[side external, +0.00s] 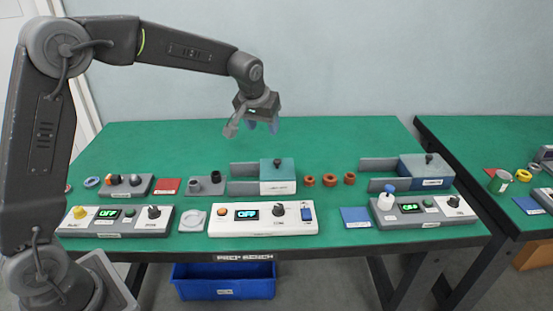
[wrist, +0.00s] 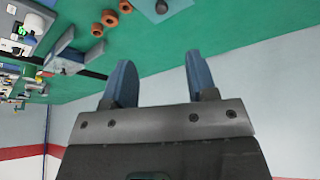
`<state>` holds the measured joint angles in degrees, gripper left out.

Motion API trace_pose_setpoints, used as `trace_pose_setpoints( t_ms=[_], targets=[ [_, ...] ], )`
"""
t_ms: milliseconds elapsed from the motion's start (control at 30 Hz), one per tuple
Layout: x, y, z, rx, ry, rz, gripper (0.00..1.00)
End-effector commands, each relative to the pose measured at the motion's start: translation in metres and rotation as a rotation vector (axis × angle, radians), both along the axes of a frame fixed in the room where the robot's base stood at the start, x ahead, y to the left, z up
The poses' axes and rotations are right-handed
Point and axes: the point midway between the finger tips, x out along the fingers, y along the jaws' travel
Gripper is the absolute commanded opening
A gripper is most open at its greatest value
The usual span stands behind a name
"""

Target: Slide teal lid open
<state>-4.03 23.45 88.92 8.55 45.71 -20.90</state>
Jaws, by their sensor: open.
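The teal lid (side external: 277,168) with a dark knob (side external: 277,161) sits on a box with a white front, at the middle of the green bench in the side external view. A grey rail part (side external: 243,170) extends to the left of it. In the wrist view, part of a teal block with a knob (wrist: 161,6) shows at the top edge, mostly cut off. My gripper (side external: 262,127) is high above the back of the bench, above and slightly left of the lid. Its two blue fingers (wrist: 157,82) are apart with nothing between them in the wrist view.
A similar box with a blue lid (side external: 425,165) stands to the right. Several brown rings (side external: 329,180) lie between the boxes. A white control panel (side external: 262,218) is in front. Cylinders on a grey holder (side external: 207,186) stand left. The back of the bench (side external: 330,137) is clear.

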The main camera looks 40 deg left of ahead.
Motion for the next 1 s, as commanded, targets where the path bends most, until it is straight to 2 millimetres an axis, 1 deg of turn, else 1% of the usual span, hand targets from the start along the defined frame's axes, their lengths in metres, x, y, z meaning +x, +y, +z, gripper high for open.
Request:
trace_pose_setpoints(
  t_ms=[33, 100, 200, 367, 467, 800, 1000],
  targets=[
    [0.012, 0.003, -0.013, 0.0, 0.007, 0.013, 0.52],
    [0.023, 0.007, -0.024, -0.002, 0.008, 0.028, 0.52],
    [0.033, 0.009, -0.033, -0.001, 0.008, 0.039, 0.52],
    [0.038, 0.011, -0.044, -0.001, 0.01, 0.043, 0.52],
    [0.042, 0.013, -0.057, -0.001, 0.012, 0.044, 0.52],
    [0.066, 0.023, -0.121, -0.002, 0.012, 0.043, 0.52],
    [0.077, 0.028, -0.15, -0.002, 0.01, 0.043, 0.52]
  ],
)
